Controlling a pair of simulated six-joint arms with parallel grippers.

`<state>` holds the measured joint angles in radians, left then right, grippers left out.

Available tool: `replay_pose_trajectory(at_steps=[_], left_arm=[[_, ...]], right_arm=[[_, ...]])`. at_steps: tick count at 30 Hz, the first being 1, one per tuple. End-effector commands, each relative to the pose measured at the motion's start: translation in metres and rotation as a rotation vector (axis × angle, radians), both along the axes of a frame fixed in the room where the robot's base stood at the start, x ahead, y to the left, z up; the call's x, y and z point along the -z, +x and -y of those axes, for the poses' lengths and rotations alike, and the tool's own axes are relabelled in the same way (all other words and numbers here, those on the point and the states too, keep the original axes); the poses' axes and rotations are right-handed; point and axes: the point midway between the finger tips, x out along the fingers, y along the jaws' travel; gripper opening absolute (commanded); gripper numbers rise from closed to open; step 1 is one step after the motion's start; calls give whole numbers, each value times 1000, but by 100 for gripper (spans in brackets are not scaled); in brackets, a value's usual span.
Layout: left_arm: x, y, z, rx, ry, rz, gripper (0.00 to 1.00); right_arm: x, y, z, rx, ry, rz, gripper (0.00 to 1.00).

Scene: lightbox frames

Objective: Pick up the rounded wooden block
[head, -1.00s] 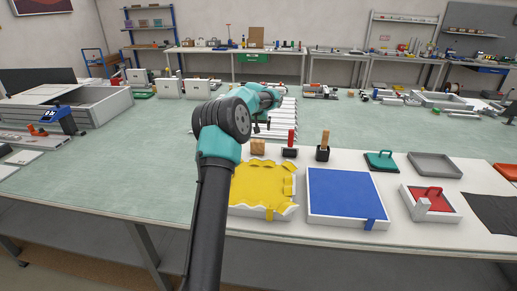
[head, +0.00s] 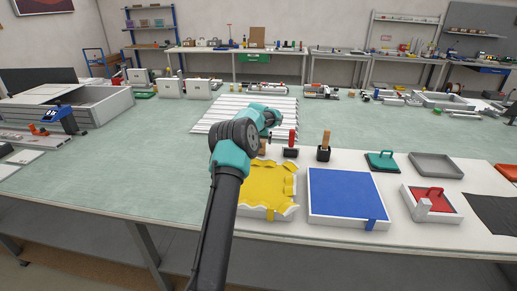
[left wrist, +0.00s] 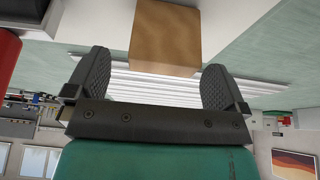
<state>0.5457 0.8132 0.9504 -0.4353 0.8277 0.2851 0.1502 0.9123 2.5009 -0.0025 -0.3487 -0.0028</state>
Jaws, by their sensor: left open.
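The wooden block (left wrist: 165,35) is a plain brown block at the top of the left wrist view, between the spread fingers of my left gripper (left wrist: 158,63) and beyond their tips or level with them. I cannot tell whether either finger touches it. In the head view only a small brown part of the block (head: 263,147) shows, mostly hidden behind my arm. My left gripper (head: 268,133) is open above and behind that spot, its fingers hard to make out there. My right gripper is in no view.
Beside the block stand a red-handled tool (head: 292,140) and a black holder with a wooden handle (head: 324,149). A yellow cloth-lined tray (head: 265,185) and a blue tray (head: 346,195) lie in front. A white slatted panel (head: 225,112) lies behind.

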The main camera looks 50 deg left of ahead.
Motion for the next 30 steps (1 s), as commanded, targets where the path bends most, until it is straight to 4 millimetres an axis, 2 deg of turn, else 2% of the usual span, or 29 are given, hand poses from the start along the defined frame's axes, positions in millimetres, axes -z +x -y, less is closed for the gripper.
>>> replay_pose_trajectory(at_steps=[5, 15, 30], left_arm=[[10, 2, -3, 0, -1, -2, 100], [46, 11, -15, -1, 0, 0, 100], [48, 12, -15, 0, 0, 0, 100]], right_arm=[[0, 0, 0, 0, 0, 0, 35], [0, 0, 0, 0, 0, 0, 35], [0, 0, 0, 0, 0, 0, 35]])
